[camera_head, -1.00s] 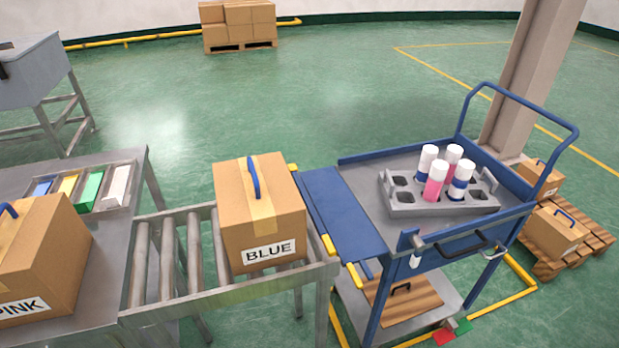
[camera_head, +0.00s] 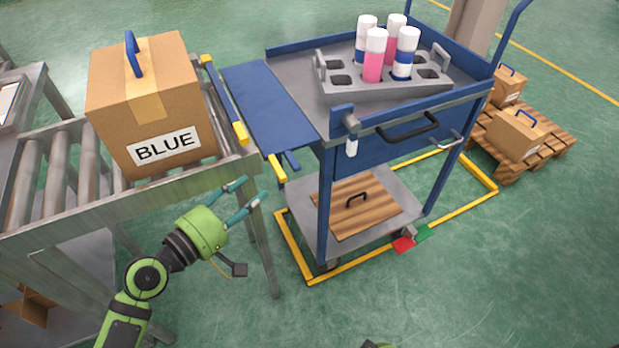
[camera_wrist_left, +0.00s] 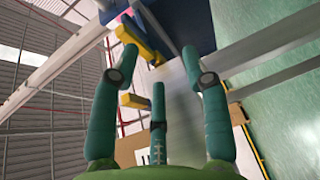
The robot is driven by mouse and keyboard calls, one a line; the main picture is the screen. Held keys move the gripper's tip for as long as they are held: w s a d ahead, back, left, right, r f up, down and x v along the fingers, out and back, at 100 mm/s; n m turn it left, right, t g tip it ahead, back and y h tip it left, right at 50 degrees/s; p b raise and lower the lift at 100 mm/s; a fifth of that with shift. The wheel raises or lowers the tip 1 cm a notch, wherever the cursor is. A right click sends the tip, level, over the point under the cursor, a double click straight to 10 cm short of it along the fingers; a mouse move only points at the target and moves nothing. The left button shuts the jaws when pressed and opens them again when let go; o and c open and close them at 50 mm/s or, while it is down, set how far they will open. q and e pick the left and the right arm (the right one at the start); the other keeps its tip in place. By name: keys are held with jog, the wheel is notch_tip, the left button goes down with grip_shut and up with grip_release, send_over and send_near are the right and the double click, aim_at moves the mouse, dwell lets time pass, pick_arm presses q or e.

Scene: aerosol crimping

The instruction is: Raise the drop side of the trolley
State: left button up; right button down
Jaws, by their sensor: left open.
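The blue trolley (camera_head: 330,200) stands right of the roller conveyor. Its drop side (camera_head: 270,105), a flat blue panel, is folded outward from the deck and reaches toward the conveyor end. A short blue bar (camera_head: 291,160) projects at the panel's near corner. My left gripper (camera_head: 254,190) is open and empty, below and left of that corner, apart from it as far as I can see. In the left wrist view, blue trolley structure (camera_wrist_left: 190,18) and a yellow piece (camera_wrist_left: 138,40) show beyond the spread fingers. My right gripper is not identifiable.
A box marked BLUE (camera_head: 155,115) sits on the conveyor (camera_head: 110,205), close to the panel. A grey rack (camera_head: 385,88) with several cans stands on the trolley deck. Yellow floor lines (camera_head: 375,265) surround the trolley. Open floor lies in front.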

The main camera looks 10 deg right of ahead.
aim_at(275, 171)
pick_arm(q)
jog(key=r, duration=0.1)
jog(key=d+r+h, duration=0.1)
jog(key=shift+s+d+r, duration=0.15)
jog(key=shift+d+r, duration=0.15)
jog(key=shift+r, duration=0.1)
jog(key=x, duration=0.6)
jog(key=shift+d+p, duration=0.2)
jog(key=shift+p, duration=0.15)
grip_shut()
